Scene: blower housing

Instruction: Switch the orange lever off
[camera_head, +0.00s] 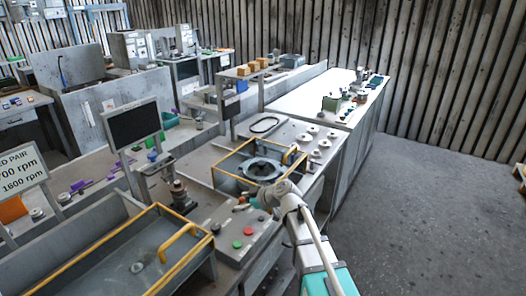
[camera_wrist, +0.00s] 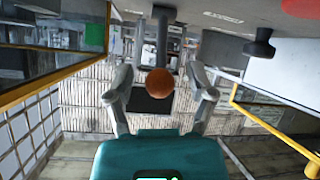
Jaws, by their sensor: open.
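The lever's round orange-brown knob (camera_wrist: 160,82) shows in the wrist view, at the end of a dark grey stem (camera_wrist: 163,40). My gripper (camera_wrist: 160,73) is open, with one finger on each side of the knob and visible gaps between. I cannot tell how far the knob lies in depth from the fingertips. In the head view my gripper (camera_head: 254,203) is low over the grey control panel (camera_head: 228,222), where a small orange spot (camera_head: 240,207) shows beside it. The lever's stem is not clear there.
A yellow-railed housing (camera_head: 222,180) stands just behind, and a tray with a yellow handle (camera_head: 178,243) at left. The floor at right (camera_head: 440,190) is clear.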

